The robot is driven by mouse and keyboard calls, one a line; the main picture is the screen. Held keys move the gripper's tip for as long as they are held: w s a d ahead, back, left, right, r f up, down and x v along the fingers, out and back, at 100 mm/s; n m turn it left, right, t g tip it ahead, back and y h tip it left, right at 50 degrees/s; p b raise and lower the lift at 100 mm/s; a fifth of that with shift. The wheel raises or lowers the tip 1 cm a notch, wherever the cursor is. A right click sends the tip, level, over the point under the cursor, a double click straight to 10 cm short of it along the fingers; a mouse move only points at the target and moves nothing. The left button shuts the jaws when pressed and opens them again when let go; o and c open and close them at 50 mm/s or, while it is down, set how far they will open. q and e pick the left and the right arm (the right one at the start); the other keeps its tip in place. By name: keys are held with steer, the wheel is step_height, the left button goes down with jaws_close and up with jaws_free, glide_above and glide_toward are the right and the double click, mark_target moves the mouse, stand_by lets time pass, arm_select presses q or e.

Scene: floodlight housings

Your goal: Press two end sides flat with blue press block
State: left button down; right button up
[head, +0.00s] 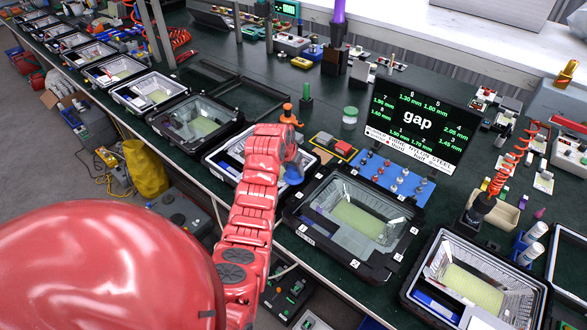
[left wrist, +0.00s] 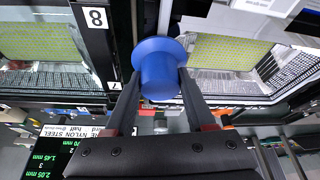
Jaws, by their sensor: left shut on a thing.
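My left gripper (head: 292,166) is shut on the blue press block (head: 294,174). The left wrist view shows the block (left wrist: 158,68) between both fingers, its wide flange facing away from the gripper. The block is at the left edge of the black floodlight housing (head: 290,208), which has a clear cover, a yellow-green panel and numbered labels. The left wrist view shows labels 8 and 7 on this housing (left wrist: 92,45) beside the block. I cannot tell whether the block touches the frame. My right gripper is not in view.
A "gap" display (head: 420,125) with numbered millimetre values stands behind the housing. A blue board (head: 370,185) with small knobs lies before it. Other housings line the green bench; an open one (head: 408,290) stands at right. An orange tool (head: 290,115) stands close behind my gripper.

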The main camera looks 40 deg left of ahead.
arm_select(q)
steer(key=shift+w+r+p, duration=0.1)
steer(key=shift+r+p, duration=0.2)
steer(key=shift+r, duration=2.1)
